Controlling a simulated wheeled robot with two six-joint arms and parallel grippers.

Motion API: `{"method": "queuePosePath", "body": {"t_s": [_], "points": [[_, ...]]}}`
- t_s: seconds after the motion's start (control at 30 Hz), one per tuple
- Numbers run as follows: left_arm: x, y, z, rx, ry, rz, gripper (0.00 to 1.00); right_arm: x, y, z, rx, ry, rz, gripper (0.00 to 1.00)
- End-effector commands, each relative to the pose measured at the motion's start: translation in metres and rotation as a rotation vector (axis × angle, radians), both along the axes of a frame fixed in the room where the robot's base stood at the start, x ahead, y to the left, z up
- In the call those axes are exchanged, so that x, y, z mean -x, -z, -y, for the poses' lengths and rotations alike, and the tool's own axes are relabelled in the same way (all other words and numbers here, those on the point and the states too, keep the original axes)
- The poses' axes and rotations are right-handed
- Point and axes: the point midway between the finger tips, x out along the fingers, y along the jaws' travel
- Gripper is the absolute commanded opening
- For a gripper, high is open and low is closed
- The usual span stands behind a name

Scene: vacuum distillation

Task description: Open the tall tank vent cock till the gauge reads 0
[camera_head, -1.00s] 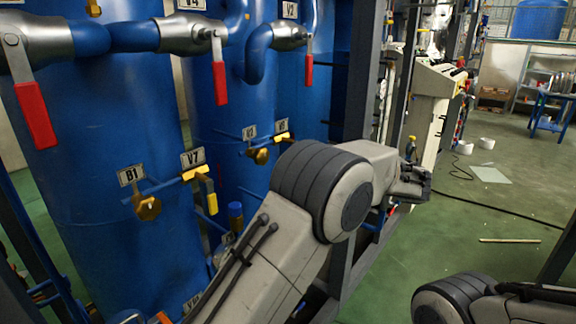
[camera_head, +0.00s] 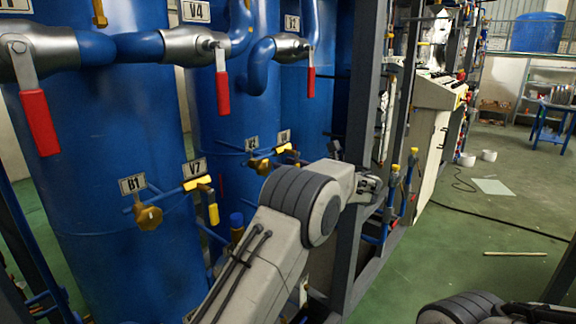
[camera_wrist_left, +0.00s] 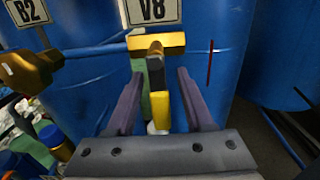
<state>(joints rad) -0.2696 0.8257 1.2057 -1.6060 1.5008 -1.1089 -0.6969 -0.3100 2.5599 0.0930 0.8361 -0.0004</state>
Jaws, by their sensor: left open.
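The V8 cock, with a yellow crossbar (camera_wrist_left: 155,43) and a yellow-and-black handle hanging down, sits under the V8 label (camera_wrist_left: 152,11) in the left wrist view. In the head view the cock (camera_head: 291,149) is small, on the rear blue tank. My left gripper (camera_wrist_left: 160,98) is open; in the wrist view the handle shows between its two fingers, with a gap on each side. In the head view this gripper (camera_head: 372,187) is at the arm's end, small and unclear. My right gripper is not in view. No gauge can be made out.
A brass B2 valve (camera_wrist_left: 30,70) is left of the V8 cock. Nearer tanks carry the V7 cock (camera_head: 198,184), the B1 valve (camera_head: 148,216) and red-handled pipe valves (camera_head: 222,92). A dark frame post (camera_head: 360,130) stands beside my left arm. Green floor is open at right.

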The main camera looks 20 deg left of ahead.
Motion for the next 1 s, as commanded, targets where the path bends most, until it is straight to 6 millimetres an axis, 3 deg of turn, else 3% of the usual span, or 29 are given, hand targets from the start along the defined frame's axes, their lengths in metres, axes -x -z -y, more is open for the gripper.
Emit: {"method": "queuePosePath", "body": {"t_s": [0.27,0.4,1.0], "points": [[-0.0006,0.0002,-0.0013,0.0,0.0,0.0,0.53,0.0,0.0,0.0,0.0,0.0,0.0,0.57],[-0.0005,0.0002,-0.0011,0.0,0.001,0.0,0.0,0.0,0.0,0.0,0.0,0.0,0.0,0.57],[-0.0003,0.0004,-0.0009,0.001,0.0,0.0,0.0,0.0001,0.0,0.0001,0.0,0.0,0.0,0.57]]}}
